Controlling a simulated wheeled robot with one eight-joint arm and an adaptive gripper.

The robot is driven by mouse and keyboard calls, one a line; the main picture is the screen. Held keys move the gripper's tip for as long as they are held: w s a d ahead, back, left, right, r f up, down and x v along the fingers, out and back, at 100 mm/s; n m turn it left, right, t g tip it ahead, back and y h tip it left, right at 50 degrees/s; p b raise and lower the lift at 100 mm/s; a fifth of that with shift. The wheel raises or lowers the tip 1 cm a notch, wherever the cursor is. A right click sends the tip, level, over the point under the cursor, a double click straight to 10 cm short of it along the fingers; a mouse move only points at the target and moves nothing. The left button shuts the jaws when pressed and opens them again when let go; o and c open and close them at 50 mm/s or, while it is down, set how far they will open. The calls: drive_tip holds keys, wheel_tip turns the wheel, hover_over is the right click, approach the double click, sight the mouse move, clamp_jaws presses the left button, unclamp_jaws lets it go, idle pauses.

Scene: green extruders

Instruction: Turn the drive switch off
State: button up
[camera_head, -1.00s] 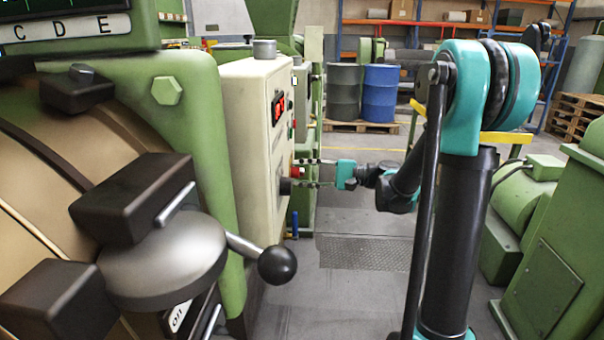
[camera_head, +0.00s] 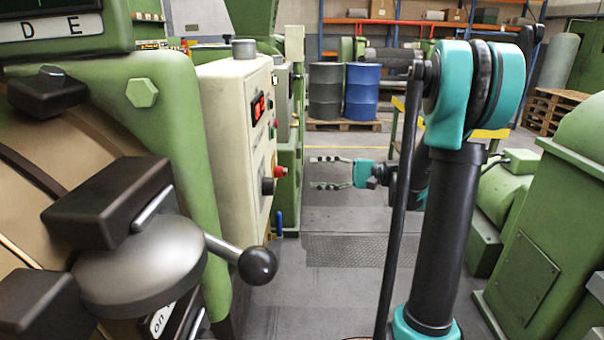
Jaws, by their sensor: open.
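The cream control cabinet (camera_head: 225,140) stands left of centre, its panel facing right and seen at a steep angle. On the panel are a red lit display (camera_head: 258,107), a red button (camera_head: 281,171) and a black rotary knob (camera_head: 268,186) below it. I cannot tell which of these is the drive switch, and its position is unreadable. My gripper (camera_head: 322,173) is open and empty, its fingers pointing left toward the red button and knob. A clear gap separates the fingertips from the panel.
A black ball-ended lever (camera_head: 257,265) on the green machine (camera_head: 195,150) juts out at the front left. Green machinery (camera_head: 540,250) stands on the right. Blue (camera_head: 374,92) and grey drums (camera_head: 326,92) stand at the back. The floor between is clear.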

drive_tip(key=shift+d, duration=1.05)
drive_tip(key=shift+s, duration=0.1)
drive_tip(key=s+f+t+h, duration=0.1)
drive_tip(key=s+f+h, duration=0.85)
drive_tip(key=f, duration=0.55)
drive_tip(key=s+d+f+n+t+h, duration=0.2)
drive_tip(key=s+d+f+n+h, duration=0.2)
drive_tip(key=s+d+f+h, duration=0.4)
drive_tip(key=s+d, duration=0.1)
drive_tip(key=d, duration=0.2)
drive_tip(key=shift+d+f+t, duration=0.2)
drive_tip(key=shift+d+t, duration=0.1)
drive_tip(key=shift+s+h, duration=0.1)
drive_tip(key=shift+h, duration=0.15)
